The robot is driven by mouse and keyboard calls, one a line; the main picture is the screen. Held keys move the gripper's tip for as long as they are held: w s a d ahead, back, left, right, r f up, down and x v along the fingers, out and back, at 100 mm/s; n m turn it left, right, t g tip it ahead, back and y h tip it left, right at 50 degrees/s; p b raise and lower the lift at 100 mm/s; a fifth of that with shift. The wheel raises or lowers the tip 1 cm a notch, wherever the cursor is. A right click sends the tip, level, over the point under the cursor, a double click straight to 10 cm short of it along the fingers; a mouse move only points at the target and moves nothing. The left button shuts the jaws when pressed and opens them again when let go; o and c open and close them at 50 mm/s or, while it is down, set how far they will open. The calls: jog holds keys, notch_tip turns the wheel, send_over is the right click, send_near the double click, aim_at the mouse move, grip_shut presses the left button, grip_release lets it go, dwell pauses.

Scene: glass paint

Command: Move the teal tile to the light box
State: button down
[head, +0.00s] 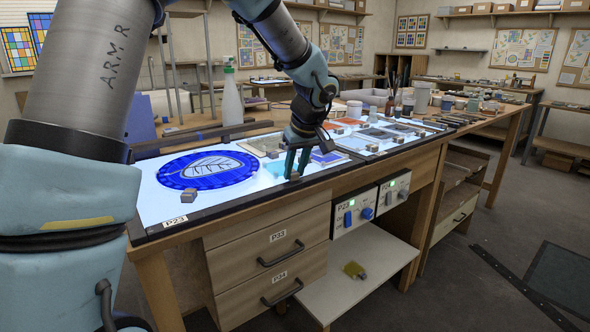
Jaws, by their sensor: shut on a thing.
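My gripper (295,168) points down over the near edge of the lit bench top, shut on a small brownish block-like grip. A pale teal tile (273,170) shows just left of the fingers and seems to belong to that grip; the fingers hide part of it. I cannot tell whether it touches the surface. The light box (152,203) is the bright white panel with a dark frame, marked P23 at its near left corner. A round blue glass piece with a leaf pattern (208,171) lies on it, left of my gripper.
A grey block (189,195) sits near the panel's front edge. A blue tile (327,157) lies right of my gripper, and an orange tile (332,127) behind it. Jars and brushes crowd the bench's far right.

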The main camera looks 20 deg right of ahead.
jog(key=c, duration=0.5)
grip_release()
jog(key=shift+c, duration=0.2)
jog(key=b+v, duration=0.1)
jog(key=v, duration=0.9)
jog(key=shift+s+r+b, duration=0.3)
jog(key=shift+b, duration=0.1)
